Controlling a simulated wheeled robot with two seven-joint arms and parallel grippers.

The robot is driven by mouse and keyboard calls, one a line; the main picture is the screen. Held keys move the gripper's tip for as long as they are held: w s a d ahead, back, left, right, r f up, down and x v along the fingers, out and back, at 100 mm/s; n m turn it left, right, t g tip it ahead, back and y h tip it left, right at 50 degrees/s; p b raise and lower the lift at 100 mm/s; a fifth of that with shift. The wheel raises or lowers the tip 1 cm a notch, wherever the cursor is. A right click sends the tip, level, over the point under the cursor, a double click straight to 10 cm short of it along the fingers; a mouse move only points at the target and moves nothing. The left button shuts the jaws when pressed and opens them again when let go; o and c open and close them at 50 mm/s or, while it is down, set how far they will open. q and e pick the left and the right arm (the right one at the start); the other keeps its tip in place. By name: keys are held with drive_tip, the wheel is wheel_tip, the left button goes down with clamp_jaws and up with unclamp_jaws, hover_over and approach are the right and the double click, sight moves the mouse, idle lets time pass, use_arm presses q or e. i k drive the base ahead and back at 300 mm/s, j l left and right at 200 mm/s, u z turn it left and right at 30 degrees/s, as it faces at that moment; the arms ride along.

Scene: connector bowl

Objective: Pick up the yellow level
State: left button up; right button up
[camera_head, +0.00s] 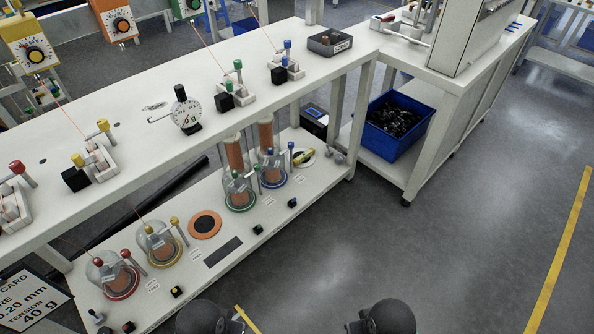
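Several parts show yellow, and I cannot tell which one the task means. A yellow-topped lever (104,128) stands on a clamp block on the upper bench surface at left. A yellow-topped lever (175,224) stands beside the yellow-ringed glass dome (158,240) on the lower shelf. A small yellow tool (303,156) lies on a round white and black piece at the right end of the lower shelf. Two dark rounded parts of my own arms show at the bottom edge. Neither of my grippers is in view.
Red (120,275), green (239,190) and blue (271,170) ringed domes stand on the lower shelf. A dial gauge (187,110) stands on the upper bench. A blue bin (392,130) of black parts sits at right. The floor in front is clear.

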sight(309, 153)
drive_tip(key=i+l, duration=0.2)
drive_tip(key=i, duration=0.25)
drive_tip(key=i+l, duration=0.15)
drive_tip(key=l, duration=0.2)
drive_tip(key=i+l, duration=0.1)
drive_tip(key=l, duration=0.3)
drive_tip(key=i+l+u, duration=0.1)
drive_tip(key=l, duration=0.25)
drive_tip(key=i+l, duration=0.15)
drive_tip(key=l, duration=0.25)
drive_tip(key=i+l+u, duration=0.1)
drive_tip(key=l, duration=0.25)
drive_tip(key=i+l, duration=0.1)
drive_tip(key=l, duration=0.3)
